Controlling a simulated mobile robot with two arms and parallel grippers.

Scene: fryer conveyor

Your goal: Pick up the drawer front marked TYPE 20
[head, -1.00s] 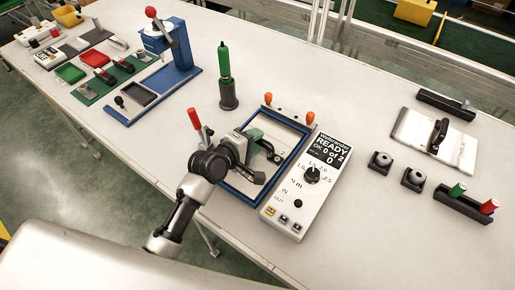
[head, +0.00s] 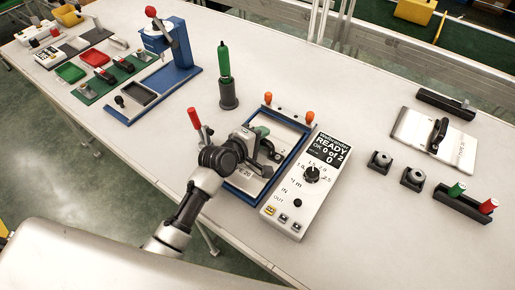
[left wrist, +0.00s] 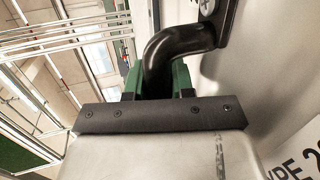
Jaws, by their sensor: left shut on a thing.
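The drawer front (head: 250,188), a pale panel with an end of lettering reading 20, lies inside a blue frame (head: 231,192) on the table. In the left wrist view its grey face (left wrist: 275,75) carries a label reading "YPE 20", cut off by the picture edge. Its black bent handle (left wrist: 175,48) runs between green finger pads. My left gripper (head: 258,147) is over the frame and is shut on the handle. The gripper and arm hide part of the panel. I cannot tell whether the panel is clear of the frame's bed. My right gripper is not in view.
A white control box (head: 302,188) with a dial stands close to the frame's right. A red-handled clamp (head: 197,124) is at its left, and a green-handled tool in a black holder (head: 228,94) behind. A second panel (head: 415,133) with a black handle lies far right.

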